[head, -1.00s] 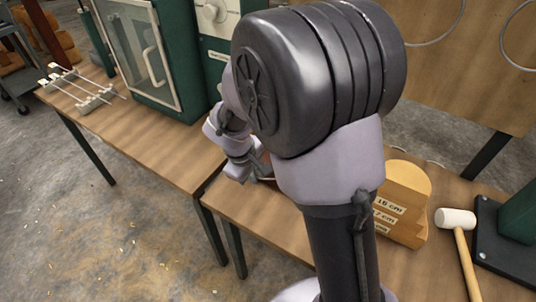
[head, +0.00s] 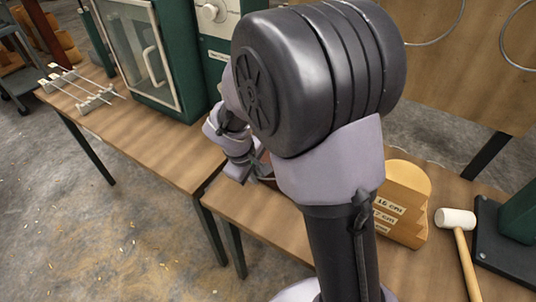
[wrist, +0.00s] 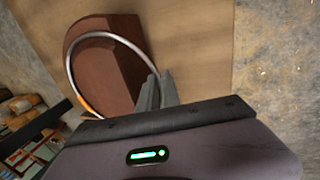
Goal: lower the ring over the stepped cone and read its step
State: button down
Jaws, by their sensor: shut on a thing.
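My gripper (wrist: 160,85) is shut on a thin metal ring (wrist: 101,34), gripped at its edge in the wrist view. The ring lies over part of a reddish-brown block-like body (wrist: 112,65) on the wooden bench; I cannot tell whether it touches it. In the head view, my gripper (head: 242,170) is at the left of my arm, mostly small and partly hidden. The stepped cone (head: 405,200), pale wood with cm labels on its steps, stands on the bench at right, partly behind my arm. The ring is apart from it.
A white-headed mallet (head: 457,230) and a dark base plate (head: 505,245) lie right of the cone. A green cabinet (head: 160,60) and a rack of rods (head: 85,90) stand on the left bench. Large wire hoops (head: 437,30) hang on the back board.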

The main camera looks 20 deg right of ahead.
jog(key=shift+s+d+r, duration=0.1)
jog(key=shift+r, duration=0.1)
jog(key=shift+r, duration=0.1)
notch_tip(320, 180, up, 4)
jog(key=p, duration=0.3)
jog(key=shift+f, duration=0.35)
jog(key=s+a+b, duration=0.2)
jog(key=s+a, duration=0.3)
jog(key=a, duration=0.3)
jog(key=shift+s, duration=0.4)
dwell(0.3)
